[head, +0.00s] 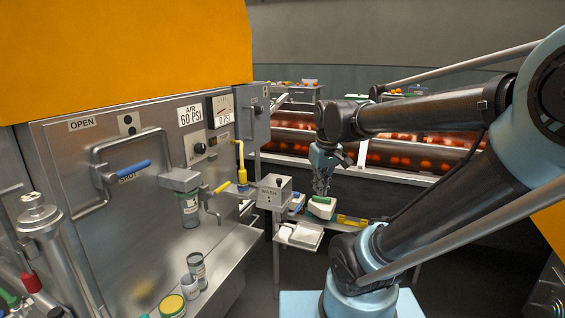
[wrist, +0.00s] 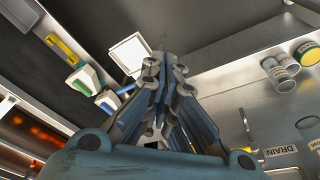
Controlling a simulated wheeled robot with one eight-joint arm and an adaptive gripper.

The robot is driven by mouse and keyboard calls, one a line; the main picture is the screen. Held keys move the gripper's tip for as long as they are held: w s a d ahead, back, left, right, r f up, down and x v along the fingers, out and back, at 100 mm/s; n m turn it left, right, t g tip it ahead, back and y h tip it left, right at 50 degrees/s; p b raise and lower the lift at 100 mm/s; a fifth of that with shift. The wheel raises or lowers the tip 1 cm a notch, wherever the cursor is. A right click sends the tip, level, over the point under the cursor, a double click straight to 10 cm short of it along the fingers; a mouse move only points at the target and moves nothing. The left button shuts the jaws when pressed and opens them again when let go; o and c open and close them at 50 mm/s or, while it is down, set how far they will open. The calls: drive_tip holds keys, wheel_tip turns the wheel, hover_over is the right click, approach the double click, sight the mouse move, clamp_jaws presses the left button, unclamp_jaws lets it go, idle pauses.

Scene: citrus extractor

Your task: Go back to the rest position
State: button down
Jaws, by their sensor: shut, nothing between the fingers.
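My gripper (head: 322,183) hangs from my arm right of the citrus extractor's steel front panel (head: 150,190). In the head view it points down above a small shelf with a green-topped white block (head: 321,207); I cannot tell the exact height between them. In the wrist view my gripper (wrist: 165,65) has its fingertips together, with nothing held. The white block with green (wrist: 85,80) shows to the left of the fingers there.
A white tray (head: 300,235) and a yellow level (head: 352,221) lie near the block. The panel has a blue-handled lever (head: 134,170) and a clear jar (head: 190,208). Several cups (head: 196,268) stand on the steel ledge. Behind, oranges lie on a roller conveyor (head: 400,157).

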drive_tip(key=s+d+f+m, duration=0.4)
drive_tip(key=s+d+f, duration=0.3)
drive_tip(key=s+f, duration=0.3)
drive_tip(key=shift+f, duration=0.15)
drive_tip(key=shift+w+f, duration=0.2)
drive_tip(key=shift+w, duration=0.1)
